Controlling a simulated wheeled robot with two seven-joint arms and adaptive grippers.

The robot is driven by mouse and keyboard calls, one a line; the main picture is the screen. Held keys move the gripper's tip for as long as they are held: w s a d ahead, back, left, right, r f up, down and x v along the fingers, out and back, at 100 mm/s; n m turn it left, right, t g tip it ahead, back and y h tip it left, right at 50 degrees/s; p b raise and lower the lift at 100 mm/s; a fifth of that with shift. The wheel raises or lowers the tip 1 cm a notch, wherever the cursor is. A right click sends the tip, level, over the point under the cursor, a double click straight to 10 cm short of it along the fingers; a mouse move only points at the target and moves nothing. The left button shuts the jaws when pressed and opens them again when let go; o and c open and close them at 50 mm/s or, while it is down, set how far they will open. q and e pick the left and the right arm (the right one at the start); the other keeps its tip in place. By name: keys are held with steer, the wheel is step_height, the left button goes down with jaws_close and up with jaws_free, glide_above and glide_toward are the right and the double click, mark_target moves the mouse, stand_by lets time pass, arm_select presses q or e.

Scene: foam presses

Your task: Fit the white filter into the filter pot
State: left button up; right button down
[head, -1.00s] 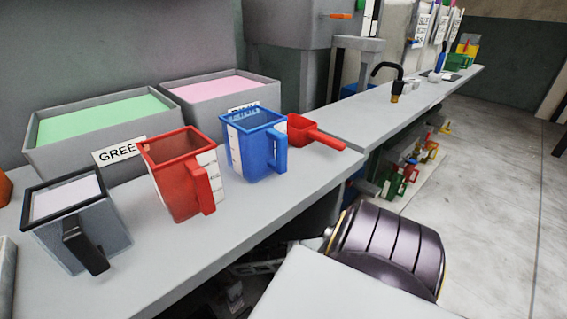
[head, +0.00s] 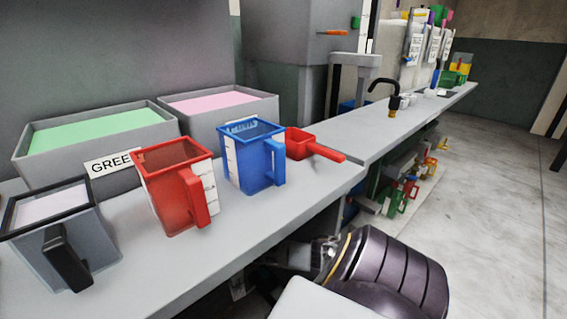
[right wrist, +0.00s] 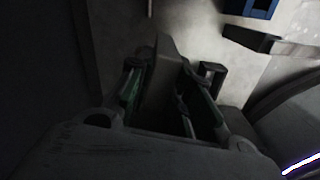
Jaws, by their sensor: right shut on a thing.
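My right gripper (right wrist: 168,85) shows in the dark right wrist view, its greenish fingers closed on a dim grey thing (right wrist: 163,68). I cannot tell whether this is the white filter. In the head view my right arm is at the bottom, below the counter's front edge, and its fingers are hidden. I cannot pick out the white filter or the filter pot for sure. Small whitish cups (head: 408,99) stand by a black tap on the far counter, too small to tell apart. My left gripper is not in view.
A grey jug (head: 90,243), a red jug (head: 170,200) and a blue jug (head: 240,170) stand along the near counter (head: 250,225). A red scoop (head: 310,149) lies beside them. Green (head: 100,162) and pink bins (head: 228,128) stand behind. The floor at right (head: 500,200) is clear.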

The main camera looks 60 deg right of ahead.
steer(key=shift+s+d+f, duration=0.5)
steer(key=shift+s+d, duration=0.15)
steer(key=shift+s+d+f+n, duration=0.1)
steer(key=shift+s+f+n, duration=0.1)
steer(key=shift+n, duration=0.7)
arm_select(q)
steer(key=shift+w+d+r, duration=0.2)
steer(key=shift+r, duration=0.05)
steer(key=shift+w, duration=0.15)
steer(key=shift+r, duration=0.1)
